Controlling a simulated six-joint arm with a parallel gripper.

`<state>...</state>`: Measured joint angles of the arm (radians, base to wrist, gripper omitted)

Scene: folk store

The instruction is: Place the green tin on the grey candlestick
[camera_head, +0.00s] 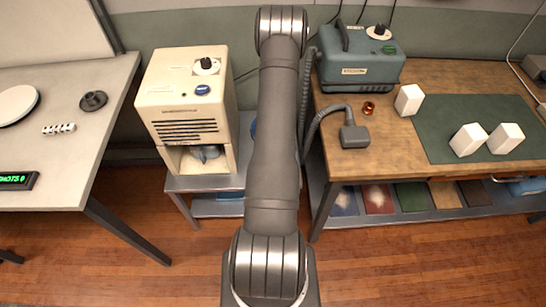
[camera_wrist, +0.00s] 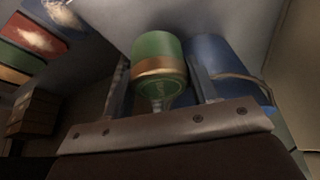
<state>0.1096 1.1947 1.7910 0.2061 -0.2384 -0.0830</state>
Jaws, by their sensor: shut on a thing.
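In the wrist view the green tin (camera_wrist: 153,48), with a copper-coloured band, sits between the two fingers of my gripper (camera_wrist: 160,76). The gripper is shut on it. The gripper and the tin do not show in the head view, where my arm fills the middle. A small dark grey piece with a round base (camera_head: 93,101), which looks like the grey candlestick, stands on the left table in the head view. It is well apart from my arm.
A blue bucket-like thing (camera_wrist: 222,62) is close behind the tin in the wrist view. The left table (camera_head: 75,130) also holds a white plate (camera_head: 15,103) and a striped white piece (camera_head: 59,129). A cream machine (camera_head: 187,105) stands between that table and my arm.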

